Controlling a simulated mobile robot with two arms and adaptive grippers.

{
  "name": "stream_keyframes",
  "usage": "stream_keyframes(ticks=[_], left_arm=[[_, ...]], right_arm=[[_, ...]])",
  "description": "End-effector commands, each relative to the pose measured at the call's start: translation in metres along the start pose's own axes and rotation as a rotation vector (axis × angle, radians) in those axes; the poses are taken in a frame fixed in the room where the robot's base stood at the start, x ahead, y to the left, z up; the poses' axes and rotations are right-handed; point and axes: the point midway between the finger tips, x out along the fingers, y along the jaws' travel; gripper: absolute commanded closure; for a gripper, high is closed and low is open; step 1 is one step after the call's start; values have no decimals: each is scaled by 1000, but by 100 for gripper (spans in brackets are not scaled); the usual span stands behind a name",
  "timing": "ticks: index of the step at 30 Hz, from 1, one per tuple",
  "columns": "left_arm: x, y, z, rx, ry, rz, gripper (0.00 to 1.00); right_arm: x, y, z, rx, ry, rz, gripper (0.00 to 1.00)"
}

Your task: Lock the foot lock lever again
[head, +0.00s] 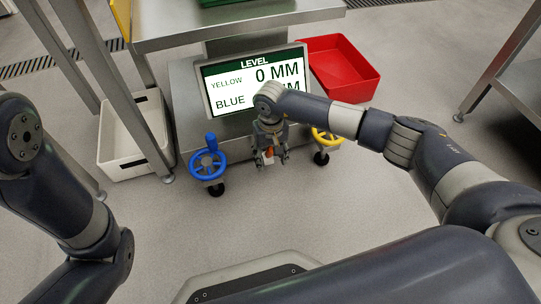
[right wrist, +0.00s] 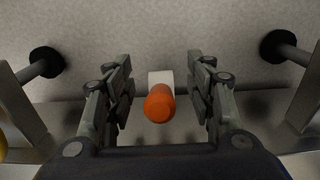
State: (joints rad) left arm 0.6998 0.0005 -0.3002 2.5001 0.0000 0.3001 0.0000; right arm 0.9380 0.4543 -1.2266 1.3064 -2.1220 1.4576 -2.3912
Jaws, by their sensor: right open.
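The foot lock lever shows in the right wrist view as an orange rounded knob (right wrist: 159,103) with a pale block (right wrist: 160,77) beyond it. In the head view a bit of orange (head: 269,153) shows low between my right gripper's fingers. My right gripper (head: 270,160) is open, pointing down in front of the machine between the blue handwheel (head: 208,162) and the yellow handwheel (head: 327,137). In the right wrist view my right gripper (right wrist: 160,100) has one finger on each side of the knob, with gaps on both sides. My left gripper is out of view; only my left arm shows.
A screen (head: 255,80) reads LEVEL, yellow 0 MM; the blue figure is partly hidden by my right arm. A white bin (head: 130,135) stands at left and a red bin (head: 340,68) at right. Dark round feet (right wrist: 46,61) stand on both sides in the wrist view. Floor in front is clear.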

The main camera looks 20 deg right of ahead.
Motion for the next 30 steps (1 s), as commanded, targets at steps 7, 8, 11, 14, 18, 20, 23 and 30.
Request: stream_keyframes(ticks=[7,8,11,14,18,20,23,30], left_arm=[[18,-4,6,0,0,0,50],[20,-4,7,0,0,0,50],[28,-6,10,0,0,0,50],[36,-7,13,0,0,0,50],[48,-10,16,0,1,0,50],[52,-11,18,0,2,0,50],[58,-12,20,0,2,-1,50],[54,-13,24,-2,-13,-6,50]], right_arm=[[-25,0,0,0,1,1,50],[-29,1,0,0,1,1,50],[-40,1,0,0,0,1,50],[-53,0,0,-1,0,0,50],[-70,0,0,-1,1,1,50],[-76,0,0,0,0,1,50],[-87,0,0,0,-1,1,50],[-89,0,1,0,-2,1,50]])
